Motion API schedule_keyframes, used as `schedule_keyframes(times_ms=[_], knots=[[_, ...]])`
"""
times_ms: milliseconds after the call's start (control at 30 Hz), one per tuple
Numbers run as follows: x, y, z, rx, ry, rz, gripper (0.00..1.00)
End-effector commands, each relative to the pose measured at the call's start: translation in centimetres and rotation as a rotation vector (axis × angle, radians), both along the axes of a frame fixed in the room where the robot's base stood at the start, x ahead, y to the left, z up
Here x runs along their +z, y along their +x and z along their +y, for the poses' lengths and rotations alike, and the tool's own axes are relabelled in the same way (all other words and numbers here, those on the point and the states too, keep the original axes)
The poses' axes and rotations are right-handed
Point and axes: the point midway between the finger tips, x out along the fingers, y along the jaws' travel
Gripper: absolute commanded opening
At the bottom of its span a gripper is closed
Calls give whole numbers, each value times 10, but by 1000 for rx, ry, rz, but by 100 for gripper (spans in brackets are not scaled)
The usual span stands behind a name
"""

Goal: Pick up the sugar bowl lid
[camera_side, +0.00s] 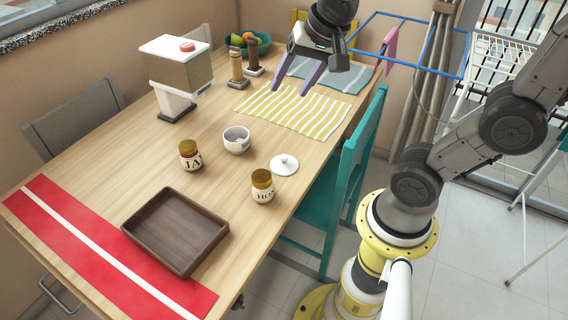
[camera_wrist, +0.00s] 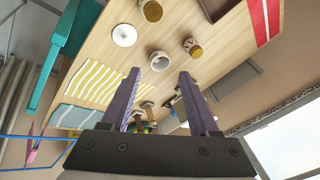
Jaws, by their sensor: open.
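The sugar bowl lid (camera_side: 284,164) is a white disc with a small knob, lying flat on the table near its right edge. It also shows in the wrist view (camera_wrist: 124,35) at the upper left. The white sugar bowl (camera_side: 237,140) stands uncovered to the left of the lid, and it shows in the wrist view (camera_wrist: 160,61) too. My gripper (camera_side: 294,92) has purple fingers, apart and empty. It hangs above the far part of the table, over the striped cloth area, well away from the lid. In the wrist view the gripper (camera_wrist: 158,80) has nothing between its fingers.
Two labelled jars, JAM (camera_side: 190,155) and HONEY (camera_side: 262,187), stand near the bowl and lid. A brown tray (camera_side: 176,229) lies on the near table. A white dispenser (camera_side: 178,75), two mills (camera_side: 238,70) and a fruit bowl (camera_side: 250,42) stand farther back. A teal chair (camera_side: 352,170) is at the right.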

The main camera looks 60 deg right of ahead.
Motion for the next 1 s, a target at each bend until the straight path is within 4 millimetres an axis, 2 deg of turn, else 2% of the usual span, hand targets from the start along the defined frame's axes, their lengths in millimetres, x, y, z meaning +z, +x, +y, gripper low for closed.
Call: schedule_keyframes(times_ms=[33,167,200,333,500,600,767,1000], knots=[[-11,19,-10,-91,34,39,61],[-48,60,-37,-327,112,127,61],[-62,70,-47,-391,130,157,61],[-113,90,-76,-546,167,256,61],[-166,90,-100,-619,180,371,61],[-183,83,-106,-641,185,414,61],[-199,79,-109,-652,188,427,61],[-244,79,-108,-650,188,429,61]])
